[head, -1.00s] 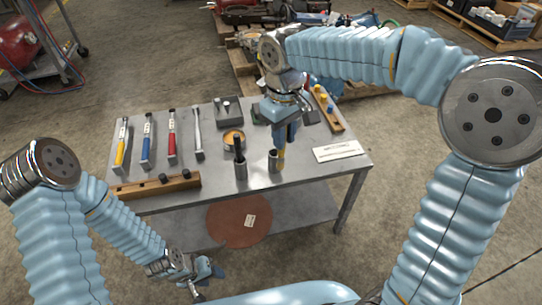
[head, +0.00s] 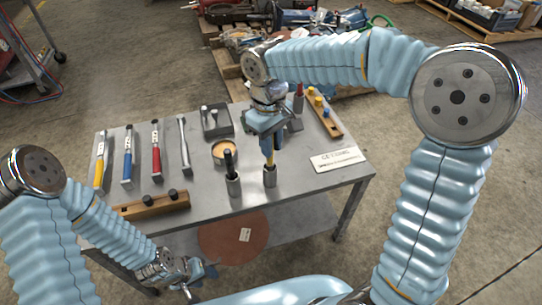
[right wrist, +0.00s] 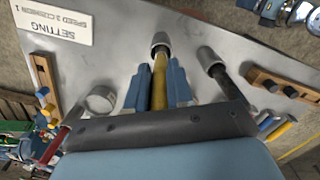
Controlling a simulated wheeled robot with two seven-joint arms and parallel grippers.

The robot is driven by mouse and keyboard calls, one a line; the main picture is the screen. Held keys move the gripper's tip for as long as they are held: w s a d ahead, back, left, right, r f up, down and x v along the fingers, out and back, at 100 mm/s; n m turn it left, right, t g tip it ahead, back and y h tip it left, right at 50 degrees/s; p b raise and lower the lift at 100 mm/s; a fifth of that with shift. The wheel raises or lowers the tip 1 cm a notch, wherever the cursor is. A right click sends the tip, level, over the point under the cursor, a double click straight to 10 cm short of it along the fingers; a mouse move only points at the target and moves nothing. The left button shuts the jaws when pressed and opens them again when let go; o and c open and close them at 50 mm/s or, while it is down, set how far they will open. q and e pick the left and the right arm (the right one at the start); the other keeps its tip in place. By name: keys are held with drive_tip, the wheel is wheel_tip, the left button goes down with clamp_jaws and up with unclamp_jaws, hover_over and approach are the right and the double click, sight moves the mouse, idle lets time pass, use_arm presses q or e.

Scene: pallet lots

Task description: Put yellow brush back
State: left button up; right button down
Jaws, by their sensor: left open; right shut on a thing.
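The yellow brush (head: 268,150) is held upright in my right gripper (head: 268,136), which is shut on it. Its lower end meets the mouth of the right metal cup (head: 270,177); how deep it sits inside is hidden. In the right wrist view the yellow brush (right wrist: 159,80) runs between the two blue fingers to the rim of that cup (right wrist: 160,42). My left gripper (head: 192,277) is open and empty, low in front of the table.
A second cup (head: 233,186) with a black-handled tool stands close left. A wooden block (head: 150,204), a round tin (head: 225,152), a grey tray (head: 217,121), a row of hand tools and a white sign (head: 338,159) lie on the grey table (head: 300,187).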

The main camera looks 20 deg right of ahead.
sight(272, 165)
drive_tip(key=shift+f, duration=1.75)
drive_tip(key=shift+f+b, duration=0.2)
drive_tip(key=shift+b, duration=0.1)
drive_tip(key=c, duration=1)
unclamp_jaws()
drive_tip(key=shift+r, duration=0.25)
drive_tip(key=r, duration=0.4)
drive_tip(key=r+p, duration=0.1)
drive_tip(key=r, duration=0.7)
drive_tip(key=shift+w+a+p, duration=0.15)
drive_tip(key=shift+w+p, duration=0.15)
drive_tip(key=shift+p, duration=0.05)
